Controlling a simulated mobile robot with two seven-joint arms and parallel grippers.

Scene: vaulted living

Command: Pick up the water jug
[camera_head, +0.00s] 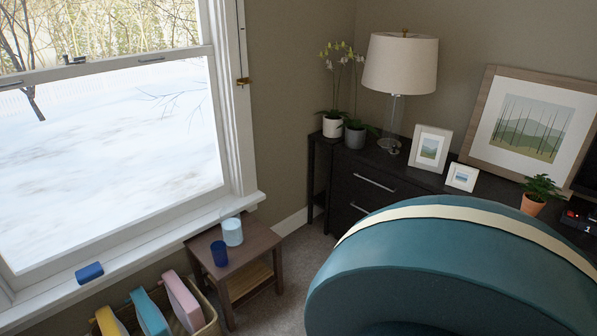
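A pale blue, translucent cylindrical vessel (232,232) stands upright on a small brown wooden side table (251,252) below the window. It looks like the water jug, but it is too small to make out a handle or spout. A dark blue cup (219,254) stands just in front of it to the left, on the same table. Neither of my grippers is in view.
A large teal rounded chair back (430,265) with a cream band fills the lower right. A basket (205,310) with colourful items stands left of the table. A blue object (89,272) lies on the windowsill. A black dresser (375,180) holds a lamp, plants and frames.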

